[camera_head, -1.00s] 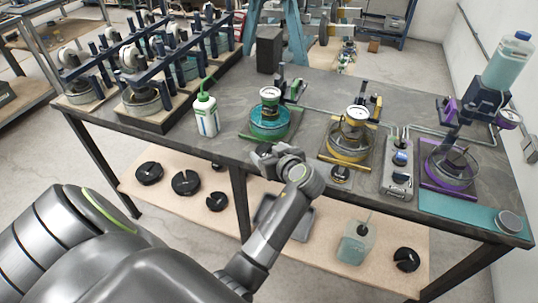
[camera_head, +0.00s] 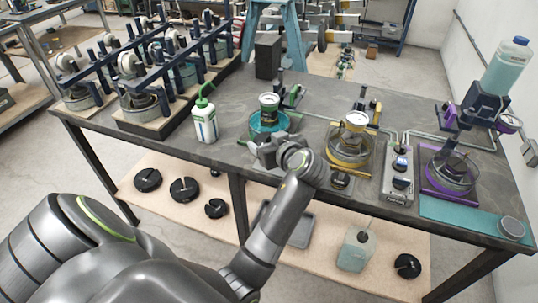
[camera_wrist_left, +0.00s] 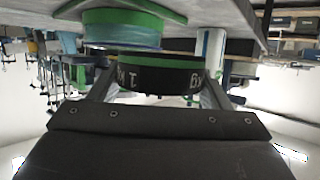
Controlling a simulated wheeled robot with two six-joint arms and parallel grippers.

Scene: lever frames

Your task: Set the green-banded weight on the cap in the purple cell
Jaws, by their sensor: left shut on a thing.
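My left gripper (camera_head: 256,147) is above the table's front edge, in front of the teal cell. In the left wrist view it is shut on the black weight (camera_wrist_left: 155,76) with a green band and white lettering, which sits between the fingers (camera_wrist_left: 155,85). In the head view the hand largely hides this weight. The purple cell (camera_head: 428,184) stands at the table's right end, well away from the gripper. A dark cap-like part (camera_head: 453,163) shows inside its round clear vessel, but its top is hard to make out. My right gripper is not in view.
The teal cell (camera_head: 268,122) is just behind the gripper. The yellow cell (camera_head: 348,152) and a grey switch box (camera_head: 398,180) stand between it and the purple cell. A white bottle (camera_head: 204,122) is left. A teal mat (camera_head: 455,213) lies along the right front edge.

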